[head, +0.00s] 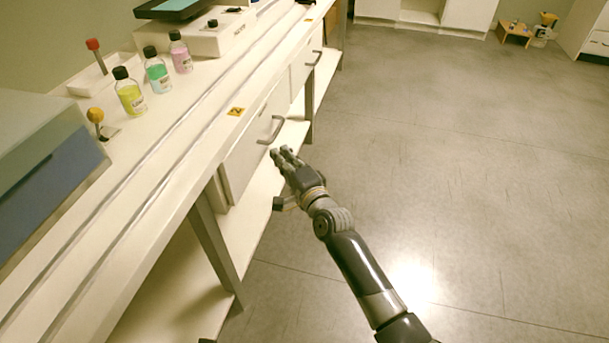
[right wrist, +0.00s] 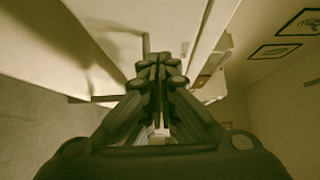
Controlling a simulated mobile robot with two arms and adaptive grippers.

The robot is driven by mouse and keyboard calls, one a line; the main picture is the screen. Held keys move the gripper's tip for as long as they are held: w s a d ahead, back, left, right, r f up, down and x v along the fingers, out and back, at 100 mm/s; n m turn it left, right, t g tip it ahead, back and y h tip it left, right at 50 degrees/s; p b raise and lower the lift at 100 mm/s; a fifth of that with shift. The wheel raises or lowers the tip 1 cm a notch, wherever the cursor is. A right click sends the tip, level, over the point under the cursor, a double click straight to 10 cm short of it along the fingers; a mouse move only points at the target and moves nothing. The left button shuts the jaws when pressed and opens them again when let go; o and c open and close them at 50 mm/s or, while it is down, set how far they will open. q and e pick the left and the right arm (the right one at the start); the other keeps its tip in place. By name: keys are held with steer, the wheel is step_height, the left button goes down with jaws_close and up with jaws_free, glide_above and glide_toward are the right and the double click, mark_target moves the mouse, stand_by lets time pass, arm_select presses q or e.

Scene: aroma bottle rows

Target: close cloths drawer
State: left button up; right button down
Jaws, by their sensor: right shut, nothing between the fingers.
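A white drawer (head: 248,158) with a grey bar handle (head: 272,130) hangs under the bench top, below a yellow tag. Its front looks near the bench's face; I cannot tell whether a small gap remains. No label or contents show to identify it as the cloths drawer. My right gripper (head: 283,155) is just in front of and below the handle, pointing toward the drawer, with no clear contact. In the right wrist view its fingers (right wrist: 158,62) are together and empty, close to pale bench surfaces. My left gripper is out of view.
A second drawer handle (head: 315,58) is farther along the bench. Yellow, teal and pink bottles (head: 157,76) stand on the bench top (head: 185,125). A metal leg (head: 215,250) and lower shelf (head: 165,300) are below. The floor (head: 450,140) to the right is clear.

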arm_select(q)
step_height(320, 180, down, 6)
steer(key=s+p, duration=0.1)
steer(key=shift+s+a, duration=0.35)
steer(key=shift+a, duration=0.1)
arm_select(e)
steer(key=v, duration=0.8)
steer(key=shift+s+a, duration=0.2)
steer(key=shift+a, duration=0.05)
